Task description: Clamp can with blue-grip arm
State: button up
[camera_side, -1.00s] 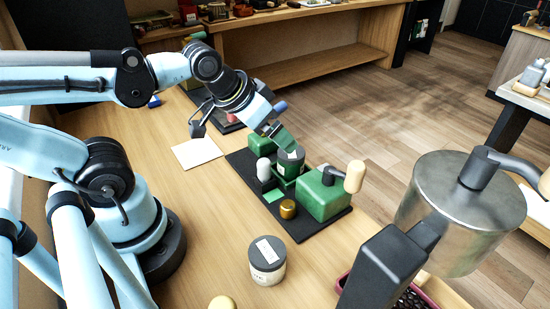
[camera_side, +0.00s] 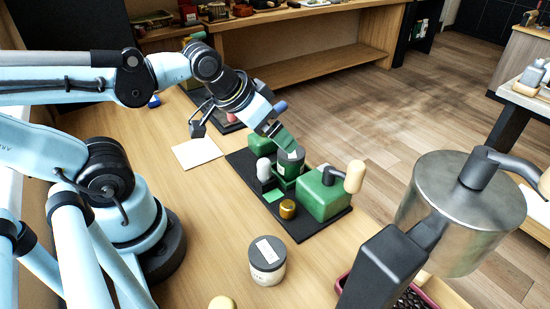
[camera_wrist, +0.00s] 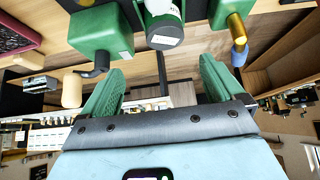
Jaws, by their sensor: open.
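A dark-lidded can (camera_side: 290,160) with a pale label sits upright between the green blocks of a clamp fixture on a black base plate (camera_side: 325,226). The blue grip (camera_side: 280,107) shows just behind my gripper (camera_side: 284,139). In the wrist view, the can's lid (camera_wrist: 165,37) is at top centre, and the blue grip (camera_wrist: 239,57) ends a gold arm (camera_wrist: 237,27) at upper right. My gripper is open and empty, its green fingers (camera_wrist: 160,85) on either side of the view's middle. In the side view it overlaps the can's top; contact cannot be told.
A grey-lidded jar (camera_side: 267,260) is on the bench, and a metal pot (camera_side: 460,213) fills the right foreground.

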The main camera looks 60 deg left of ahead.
jog(key=shift+w+a+r, duration=0.1)
jog(key=c, duration=0.4)
jog(key=w+a+r+g, duration=0.1)
jog(key=w+a+r, duration=0.1)
jog(key=w+a+r+n+g, duration=0.1)
jog(key=w+a+r, duration=0.1)
jog(key=w+a+r+n+g, duration=0.1)
jog(key=w+a, duration=0.1)
jog(key=a, duration=0.1)
jog(key=shift+w+r+g, duration=0.25)
jog(key=shift+r+g, duration=0.05)
jog(key=shift+r, duration=0.1)
jog(key=c, duration=0.3)
jog(key=n+g+h, duration=0.2)
jog(key=g, duration=0.1)
send_near(278, 105)
jog(key=f, duration=0.3)
jog(key=d+f, duration=0.1)
jog(key=f, duration=0.5)
jog(key=shift+w+d+f, duration=0.15)
jog(key=shift+w+d, duration=0.05)
jog(key=shift+w, duration=0.05)
jog(key=shift+c, duration=0.2)
jog(key=shift+c, duration=0.2)
grip_shut()
